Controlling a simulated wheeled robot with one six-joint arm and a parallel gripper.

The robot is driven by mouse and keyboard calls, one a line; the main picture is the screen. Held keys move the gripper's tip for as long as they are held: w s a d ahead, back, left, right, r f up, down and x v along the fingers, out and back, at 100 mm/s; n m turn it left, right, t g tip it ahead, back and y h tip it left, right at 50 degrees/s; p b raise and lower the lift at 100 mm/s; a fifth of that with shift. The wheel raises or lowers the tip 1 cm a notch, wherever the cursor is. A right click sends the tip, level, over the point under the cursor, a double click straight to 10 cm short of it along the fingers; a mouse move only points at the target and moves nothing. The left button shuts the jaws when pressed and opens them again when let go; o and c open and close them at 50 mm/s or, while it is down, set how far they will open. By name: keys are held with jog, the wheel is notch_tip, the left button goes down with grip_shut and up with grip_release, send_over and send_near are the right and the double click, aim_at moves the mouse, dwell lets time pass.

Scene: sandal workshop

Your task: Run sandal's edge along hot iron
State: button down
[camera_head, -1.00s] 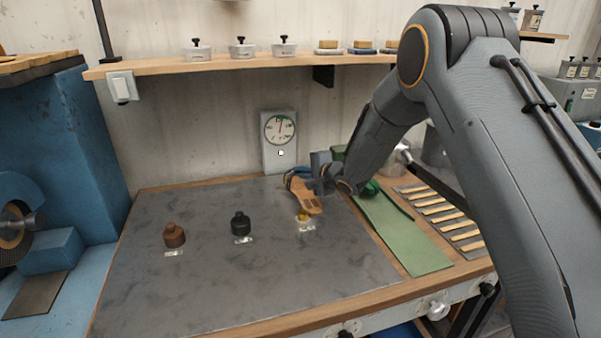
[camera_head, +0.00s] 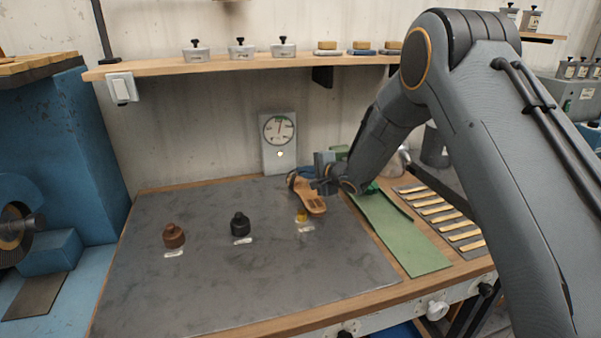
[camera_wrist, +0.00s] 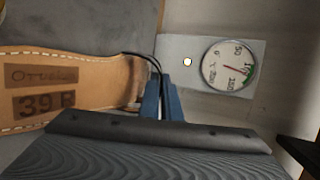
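The tan leather sandal (camera_head: 308,196) is held above the back right of the grey bench mat. Its stitched footbed, stamped "39 R", fills the left of the wrist view (camera_wrist: 95,85). My gripper (camera_head: 322,182) is at the sandal's right side. Its blue fingers (camera_wrist: 160,103) look closed at the sandal's edge by a dark strap, though the grip itself is partly hidden. A dial gauge (camera_head: 279,130) stands behind at the wall, and it also shows in the wrist view (camera_wrist: 228,66). I cannot clearly make out a hot iron; my arm hides part of the back right.
A brown bottle (camera_head: 173,236), a black bottle (camera_head: 240,224) and a partly hidden amber one (camera_head: 301,216) stand on the mat (camera_head: 250,285). A green strip (camera_head: 405,235) and a slatted rack (camera_head: 440,214) lie to the right. The front of the mat is clear.

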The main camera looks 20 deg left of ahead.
jog(key=shift+w+d+r, duration=0.1)
jog(key=shift+r, duration=0.05)
notch_tip(320, 180, up, 9)
jog(key=p, duration=0.6)
dwell(0.5)
jog(key=shift+d, duration=0.1)
dwell(0.3)
